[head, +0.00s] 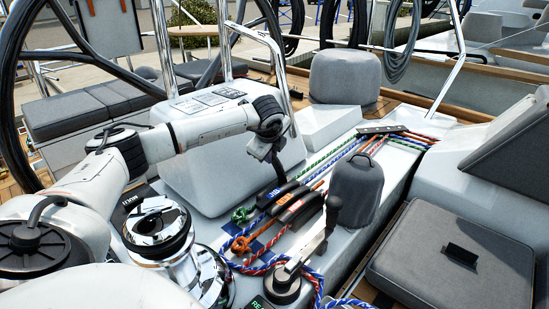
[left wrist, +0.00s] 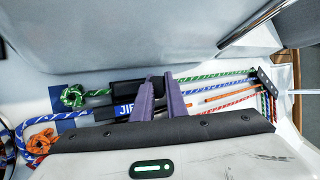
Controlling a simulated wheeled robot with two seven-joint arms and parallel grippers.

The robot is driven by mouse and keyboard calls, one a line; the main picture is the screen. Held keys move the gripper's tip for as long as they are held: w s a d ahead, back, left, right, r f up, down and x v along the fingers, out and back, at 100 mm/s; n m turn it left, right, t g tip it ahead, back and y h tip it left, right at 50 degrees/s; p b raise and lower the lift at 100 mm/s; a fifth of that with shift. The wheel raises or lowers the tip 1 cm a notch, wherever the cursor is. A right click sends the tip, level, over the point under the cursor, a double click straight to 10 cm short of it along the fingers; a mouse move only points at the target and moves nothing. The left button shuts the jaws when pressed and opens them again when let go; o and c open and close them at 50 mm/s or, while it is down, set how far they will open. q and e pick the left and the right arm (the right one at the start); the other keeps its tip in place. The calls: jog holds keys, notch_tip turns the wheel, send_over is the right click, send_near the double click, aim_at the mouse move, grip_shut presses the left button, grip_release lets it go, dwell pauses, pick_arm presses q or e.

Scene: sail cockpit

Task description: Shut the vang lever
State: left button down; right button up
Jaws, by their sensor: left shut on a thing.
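Several black clutch levers (head: 294,203) lie side by side on the white console, with blue, orange and red marks. I cannot read which one is the vang lever. In the left wrist view, a blue-labelled lever (left wrist: 124,111) reads "JIB", partly covered, and a black lever (left wrist: 128,87) lies above it in line with the green rope. My left gripper (head: 278,172) points down at the far end of the levers. In the left wrist view, its purple fingers (left wrist: 162,88) are close together at the black lever; what lies between them is mostly hidden. My right gripper is out of view.
A chrome winch (head: 160,228) stands left of the levers. A winch handle (head: 312,245) and a grey covered winch (head: 357,190) stand to the right. Coloured ropes (head: 345,152) run back to a deck organiser (head: 382,129). A white console pod (head: 222,165) rises behind the gripper.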

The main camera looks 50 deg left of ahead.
pick_arm(q)
jog(key=shift+s+f, duration=0.1)
jog(key=shift+s, duration=0.25)
jog(key=c, duration=1.8)
grip_release()
jog(key=shift+o, duration=0.2)
jog(key=b+v, duration=0.1)
jog(key=v, duration=0.9)
jog(key=shift+s+b, duration=0.2)
jog(key=shift+b, duration=0.1)
jog(key=shift+d, duration=0.1)
jog(key=shift+c, duration=0.4)
